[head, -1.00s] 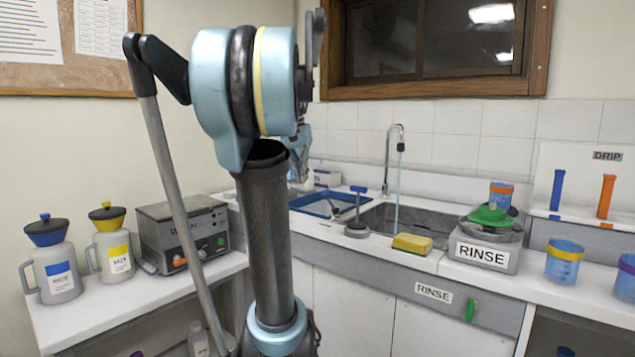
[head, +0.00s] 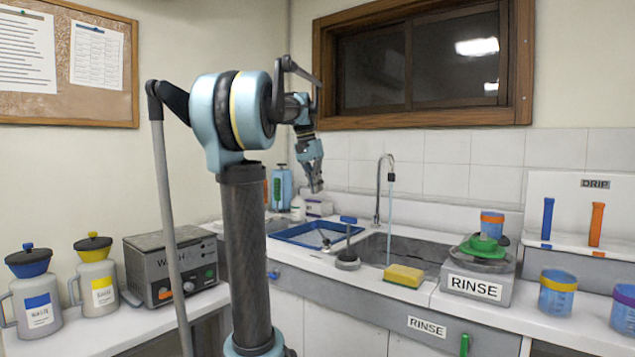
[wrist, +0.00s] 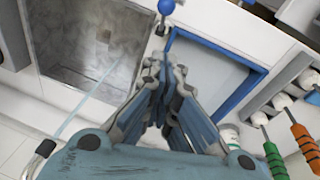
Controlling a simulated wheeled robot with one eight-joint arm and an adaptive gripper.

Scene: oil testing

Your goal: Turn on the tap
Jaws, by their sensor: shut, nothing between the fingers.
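The tap (head: 379,185) is a chrome gooseneck at the back of the sink (head: 415,252). A pale blue stream of water runs from its spout into the basin. In the wrist view the tap (wrist: 38,158) shows at the lower left, with the stream (wrist: 90,95) crossing the sink. A blue-topped grey lever on a round base (head: 347,258) stands at the sink's front left; its blue knob (wrist: 166,7) shows at the top of the wrist view. My gripper (head: 317,188) is shut and empty, pointing down above the blue tray, left of the tap and apart from it.
The blue tray (head: 290,240) lies left of the sink. A yellow sponge (head: 404,277) sits on the front edge. A RINSE device (head: 478,287) stands right of the sink. Bottles (head: 283,187) stand behind my arm. The space above the sink is clear.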

